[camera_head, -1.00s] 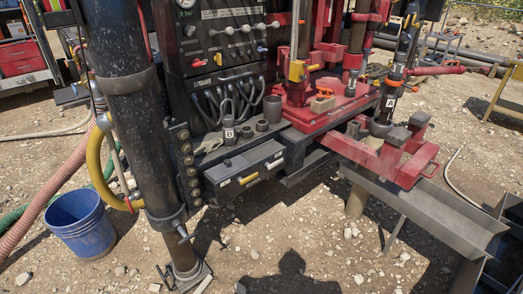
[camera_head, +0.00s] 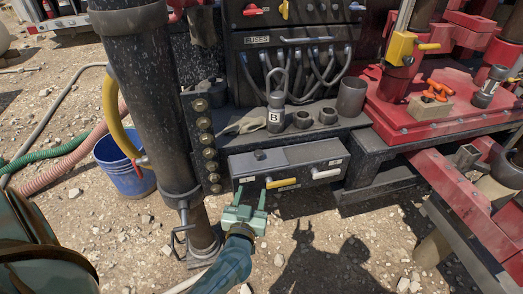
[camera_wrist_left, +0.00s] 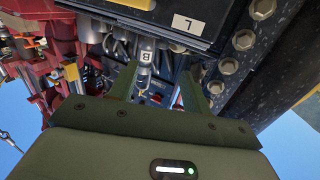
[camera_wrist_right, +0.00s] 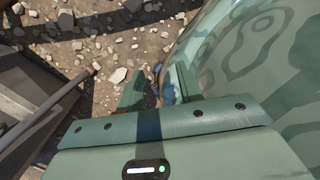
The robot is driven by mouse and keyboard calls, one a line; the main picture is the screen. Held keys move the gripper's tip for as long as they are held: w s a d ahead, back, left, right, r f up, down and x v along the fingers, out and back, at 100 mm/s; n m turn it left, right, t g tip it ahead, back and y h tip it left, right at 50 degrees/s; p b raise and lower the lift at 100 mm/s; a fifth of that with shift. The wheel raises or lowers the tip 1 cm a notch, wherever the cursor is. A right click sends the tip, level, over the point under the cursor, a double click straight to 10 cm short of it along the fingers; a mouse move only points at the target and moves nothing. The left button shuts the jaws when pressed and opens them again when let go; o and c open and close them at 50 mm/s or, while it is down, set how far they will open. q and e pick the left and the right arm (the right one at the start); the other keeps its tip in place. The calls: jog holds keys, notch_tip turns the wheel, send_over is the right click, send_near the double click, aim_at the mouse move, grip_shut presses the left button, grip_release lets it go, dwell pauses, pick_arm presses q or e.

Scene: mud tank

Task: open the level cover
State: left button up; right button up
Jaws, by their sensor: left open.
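A dark grey box (camera_head: 290,162) sits under the shelf of the rig in the head view, with a yellow handle (camera_head: 282,183) and a pale handle (camera_head: 327,173) on its front. A small white label (camera_head: 247,180) is at its left end; the left wrist view shows a plate marked L (camera_wrist_left: 188,23). I cannot tell for sure which part is the level cover. My left gripper (camera_head: 247,194) is open and empty, just below and in front of the box's left end. My right gripper (camera_wrist_right: 158,88) is open and empty; only its wrist view shows it, over stony ground.
A bottle marked B (camera_head: 276,115) and dark cups (camera_head: 351,97) stand on the shelf above. A black post (camera_head: 150,100) with a yellow hose (camera_head: 122,115) stands left of the box. A blue bucket (camera_head: 122,165) is farther left, red beams (camera_head: 460,185) to the right.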

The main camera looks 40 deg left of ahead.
aim_at(258, 156)
pick_arm(q)
jog(key=b+x, duration=0.1)
jog(key=x, duration=0.4)
jog(key=b+x, duration=0.2)
jog(key=x, duration=0.3)
jog(key=r+b+x, duration=0.1)
jog(key=b+x, duration=0.1)
jog(key=x, duration=0.4)
jog(key=shift+s+a, duration=0.1)
jog(key=shift+a, duration=0.2)
jog(key=shift+w+a+r, duration=0.15)
jog(key=shift+w+a, duration=0.05)
jog(key=shift+w, duration=0.05)
pick_arm(e)
jog(key=shift+g, duration=0.3)
jog(key=f, duration=0.1)
jog(key=s+f, duration=0.1)
jog(key=f, duration=0.2)
jog(key=shift+s+d+f, duration=0.25)
jog(key=shift+s+d, duration=0.1)
jog(key=shift+d, duration=0.05)
pick_arm(q)
grip_shut()
jog(key=shift+w+d, duration=0.1)
jog(key=shift+d, duration=0.05)
pick_arm(e)
jog(key=shift+s, duration=0.1)
